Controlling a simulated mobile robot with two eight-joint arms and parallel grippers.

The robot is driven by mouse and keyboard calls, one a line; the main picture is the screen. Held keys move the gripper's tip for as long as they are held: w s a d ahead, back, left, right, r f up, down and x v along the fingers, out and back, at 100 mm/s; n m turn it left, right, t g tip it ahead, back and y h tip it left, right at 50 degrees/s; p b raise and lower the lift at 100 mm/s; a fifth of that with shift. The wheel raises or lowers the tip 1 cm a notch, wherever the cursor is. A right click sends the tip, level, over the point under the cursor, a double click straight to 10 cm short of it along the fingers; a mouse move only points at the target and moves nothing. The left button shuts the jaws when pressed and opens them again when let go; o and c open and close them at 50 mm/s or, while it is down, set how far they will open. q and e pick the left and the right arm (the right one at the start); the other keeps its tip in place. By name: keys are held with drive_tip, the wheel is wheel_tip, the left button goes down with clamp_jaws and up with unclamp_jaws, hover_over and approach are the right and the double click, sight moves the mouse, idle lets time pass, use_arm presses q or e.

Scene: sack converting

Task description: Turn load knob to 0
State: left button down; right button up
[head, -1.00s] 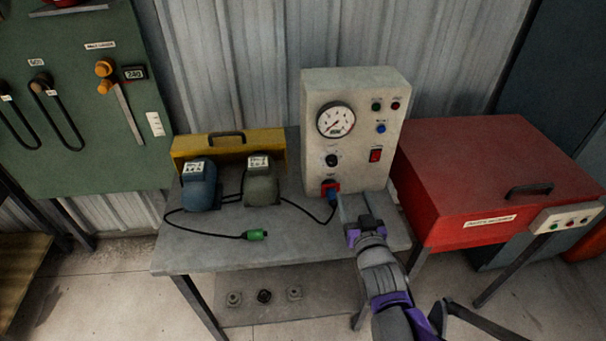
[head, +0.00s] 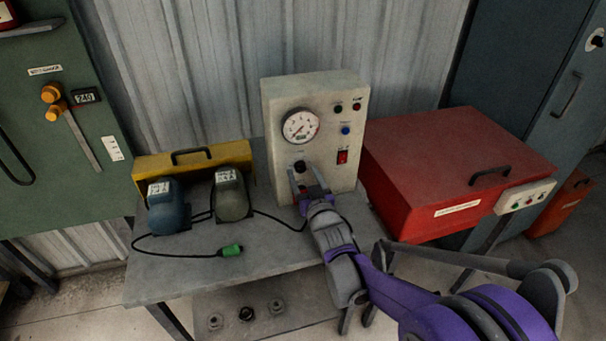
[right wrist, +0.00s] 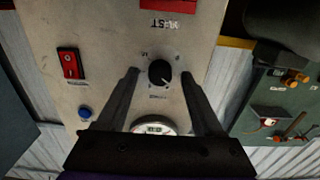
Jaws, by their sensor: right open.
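The load knob (head: 299,165) is a small black round knob on the front of the pale test box (head: 327,187), below the white dial gauge (head: 300,126). In the right wrist view, which shows the panel upside down, the knob (right wrist: 159,72) has a light pointer mark and small scale markings around it that are too small to read. My right gripper (head: 302,170) is open at the panel. In the right wrist view the gripper's (right wrist: 160,74) fingers stand either side of the knob, with a gap on both sides. My left gripper is not in view.
A red rocker switch (head: 342,157) and a blue button (head: 345,131) sit right of the knob. Two motors, blue (head: 168,207) and olive (head: 231,195), stand on the bench (head: 190,265) at left with a green plug (head: 231,250). A red chest (head: 450,165) stands at right.

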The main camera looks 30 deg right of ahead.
drive_tip(key=shift+w, duration=0.35)
clamp_jaws()
drive_tip(key=shift+n, duration=0.3)
